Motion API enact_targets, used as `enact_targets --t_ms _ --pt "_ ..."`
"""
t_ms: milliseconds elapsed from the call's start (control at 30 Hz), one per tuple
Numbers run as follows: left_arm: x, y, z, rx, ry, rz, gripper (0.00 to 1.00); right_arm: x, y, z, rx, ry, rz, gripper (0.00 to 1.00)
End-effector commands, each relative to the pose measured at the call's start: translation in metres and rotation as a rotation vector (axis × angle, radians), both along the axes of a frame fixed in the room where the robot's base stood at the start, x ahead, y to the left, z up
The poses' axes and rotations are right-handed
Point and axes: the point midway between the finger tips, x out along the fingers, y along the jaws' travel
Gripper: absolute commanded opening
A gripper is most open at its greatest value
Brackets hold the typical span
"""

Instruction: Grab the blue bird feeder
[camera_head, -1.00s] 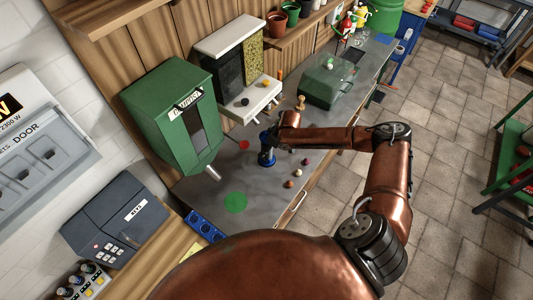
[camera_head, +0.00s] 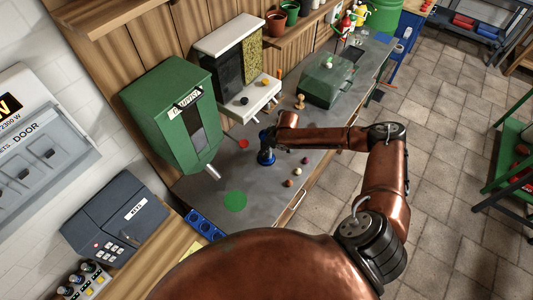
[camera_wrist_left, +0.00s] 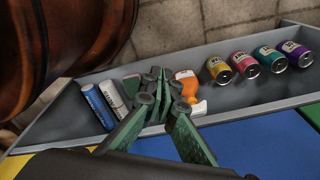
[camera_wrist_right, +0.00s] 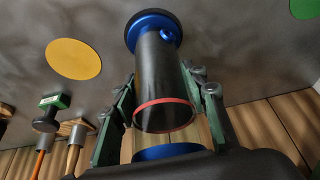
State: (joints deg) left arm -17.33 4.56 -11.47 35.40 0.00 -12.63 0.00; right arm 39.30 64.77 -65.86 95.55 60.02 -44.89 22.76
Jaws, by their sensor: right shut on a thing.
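The blue bird feeder (camera_head: 266,156) stands on the grey counter (camera_head: 270,208), between a red and a green round mark; my right arm partly hides it in the head view. In the right wrist view the feeder (camera_wrist_right: 160,80) shows a blue round end, a dark tube with a red ring, and more blue close to the camera. My right gripper (camera_wrist_right: 168,92) has one finger on each side of the tube and is shut on it.
A green dispenser (camera_head: 170,115) stands left of the feeder and a white dispenser (camera_head: 235,60) behind it. Small balls (camera_head: 289,183) lie to its right. A green clear-lidded box (camera_head: 327,80) is farther back. Cans (camera_wrist_left: 245,64) and an orange spray bottle (camera_wrist_left: 188,85) lie in the left tray.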

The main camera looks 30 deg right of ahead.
Motion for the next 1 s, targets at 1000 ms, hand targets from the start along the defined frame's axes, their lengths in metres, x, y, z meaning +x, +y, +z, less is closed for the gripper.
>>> enact_targets --t_ms 1000 --pt "0.004 0.0 -0.012 0.0 -0.006 -0.001 0.0 -0.027 -0.006 0.065 -0.002 -0.004 0.001 0.01"
